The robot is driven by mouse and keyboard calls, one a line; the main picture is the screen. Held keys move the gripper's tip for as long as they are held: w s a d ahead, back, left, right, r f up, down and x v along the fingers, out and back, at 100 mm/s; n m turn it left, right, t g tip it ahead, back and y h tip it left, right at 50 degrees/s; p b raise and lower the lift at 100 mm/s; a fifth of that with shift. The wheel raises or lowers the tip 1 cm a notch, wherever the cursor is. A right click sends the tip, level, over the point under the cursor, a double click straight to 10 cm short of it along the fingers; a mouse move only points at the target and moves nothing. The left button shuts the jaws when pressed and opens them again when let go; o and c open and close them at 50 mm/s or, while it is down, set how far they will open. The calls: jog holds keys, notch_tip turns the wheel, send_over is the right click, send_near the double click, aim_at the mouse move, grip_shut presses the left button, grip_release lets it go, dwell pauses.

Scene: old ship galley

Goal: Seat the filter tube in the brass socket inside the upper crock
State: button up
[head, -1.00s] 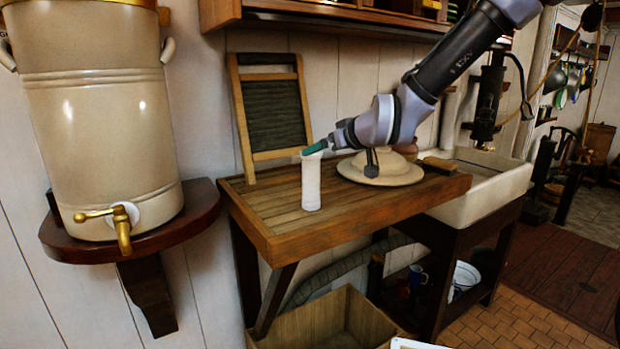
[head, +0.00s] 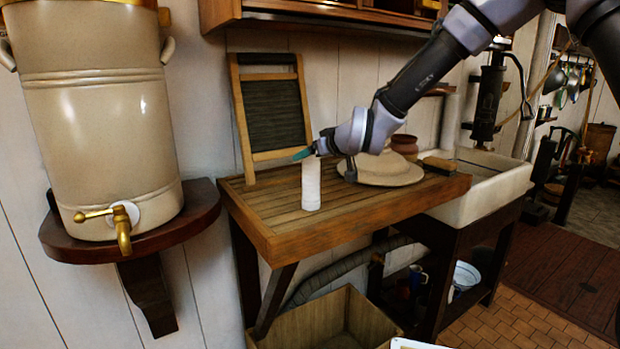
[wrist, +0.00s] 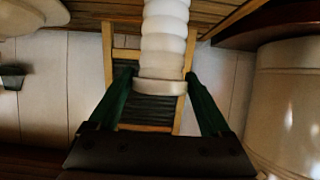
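The white ribbed filter tube (head: 311,184) stands upright on the wooden drainboard, near its front left part. In the wrist view the tube (wrist: 163,40) runs up the middle, with its collar at the near end. My gripper (head: 301,154) is at the top of the tube, coming in from the right. In the wrist view its green fingers (wrist: 161,76) lie one on each side of the tube, very close to it. I cannot tell whether they press on it. The stoneware crock (head: 100,120) stands on a wall shelf at left. Its inside and the brass socket are hidden.
A washboard (head: 272,115) leans on the wall behind the tube. A pale domed hat-like thing (head: 382,172), a brown pot (head: 405,145) and a brush (head: 440,165) are farther right on the drainboard (head: 262,218). A crock tap (head: 122,222) juts forward. A wall cabinet hangs above.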

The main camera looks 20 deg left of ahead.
jog(key=c, duration=0.9)
jog(key=shift+r, duration=0.1)
jog(key=shift+r, duration=2.5)
